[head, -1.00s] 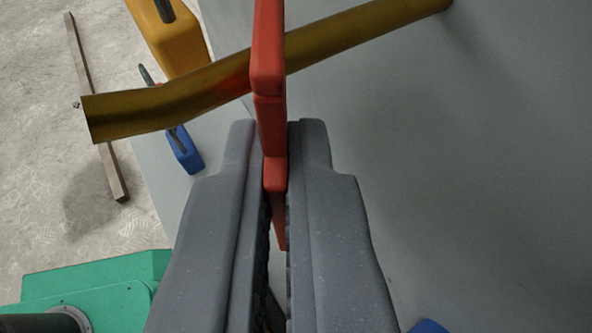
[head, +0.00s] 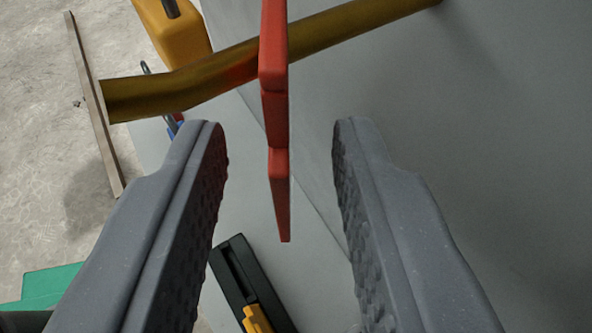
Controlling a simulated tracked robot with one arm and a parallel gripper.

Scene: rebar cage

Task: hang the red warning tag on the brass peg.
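The red warning tag (head: 274,110) is seen edge-on in the middle of the head view. It hangs at the brass peg (head: 335,40), and the peg passes behind its upper part in the picture. The tag's top is cut off by the frame, so how it sits around the peg is hidden. My gripper (head: 280,140) is open, with one finger on each side of the tag's lower part and clear gaps to both.
A grey panel (head: 480,150) fills the right side. Below are a black case with a yellow part (head: 240,275), an orange-yellow object (head: 180,40), a partly hidden blue item, a green block (head: 45,287) and a bar (head: 92,110) on the pale floor.

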